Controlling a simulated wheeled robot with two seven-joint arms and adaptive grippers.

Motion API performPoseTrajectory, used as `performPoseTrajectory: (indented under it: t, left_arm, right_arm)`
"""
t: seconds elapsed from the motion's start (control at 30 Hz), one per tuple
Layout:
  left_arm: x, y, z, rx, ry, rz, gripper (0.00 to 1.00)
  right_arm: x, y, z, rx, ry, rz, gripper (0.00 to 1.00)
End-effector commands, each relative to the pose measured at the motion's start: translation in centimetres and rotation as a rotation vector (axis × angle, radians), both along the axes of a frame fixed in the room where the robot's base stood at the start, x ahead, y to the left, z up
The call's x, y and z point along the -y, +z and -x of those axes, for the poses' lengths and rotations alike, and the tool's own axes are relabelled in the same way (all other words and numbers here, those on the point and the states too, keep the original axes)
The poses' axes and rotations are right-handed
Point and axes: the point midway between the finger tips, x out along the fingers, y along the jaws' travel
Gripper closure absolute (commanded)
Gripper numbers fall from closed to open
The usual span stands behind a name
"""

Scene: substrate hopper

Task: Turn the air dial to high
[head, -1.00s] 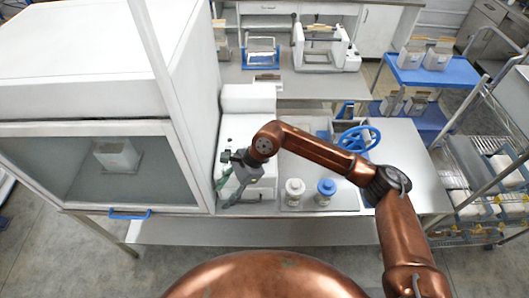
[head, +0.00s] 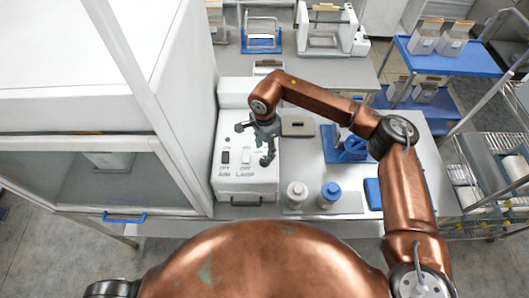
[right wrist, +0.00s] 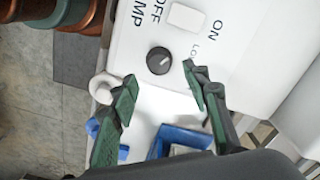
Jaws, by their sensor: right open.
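The white control box (head: 230,180) stands left of centre in the head view, with a black switch (head: 226,157) marked AIR and a white switch (head: 246,157) marked LAMP. In the right wrist view a round black dial (right wrist: 159,60) sits on its panel, near the white switch (right wrist: 187,17) and letters reading "LO". My right gripper (head: 254,144) is over the right part of the box. In the wrist view its green-padded fingers (right wrist: 160,80) are open and empty, with the dial just beyond the tips. The gripper hides the dial in the head view. My left gripper is out of view.
A white-topped bottle (head: 297,194) and a blue-topped bottle (head: 329,194) stand on a tray right of the box. A blue stand (head: 345,150) is behind them. A glass-fronted cabinet (head: 80,160) rises close on the left.

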Motion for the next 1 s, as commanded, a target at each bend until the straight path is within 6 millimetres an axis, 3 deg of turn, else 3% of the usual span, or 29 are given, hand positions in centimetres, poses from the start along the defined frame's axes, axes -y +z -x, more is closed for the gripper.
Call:
performPoseTrajectory:
  t: [0.2, 0.4, 0.63, 0.73, 1.0]
  left_arm:
    - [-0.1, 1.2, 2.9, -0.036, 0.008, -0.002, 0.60]
    - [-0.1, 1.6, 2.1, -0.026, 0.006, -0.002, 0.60]
    - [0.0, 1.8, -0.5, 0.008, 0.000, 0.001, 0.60]
    - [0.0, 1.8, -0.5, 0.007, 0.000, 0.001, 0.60]
    - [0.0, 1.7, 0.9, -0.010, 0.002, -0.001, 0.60]
  right_arm:
    - [0.0, -3.3, 0.1, -0.002, -0.002, -0.002, 0.57]
    - [-0.1, -5.2, 0.0, -0.001, 0.001, -0.003, 0.57]
    - [-0.1, -5.5, 0.0, 0.000, 0.001, -0.002, 0.57]
    - [-0.1, -5.5, 0.0, 0.000, 0.001, -0.002, 0.58]
    - [-0.1, -5.5, 0.0, 0.000, 0.001, -0.002, 0.77]
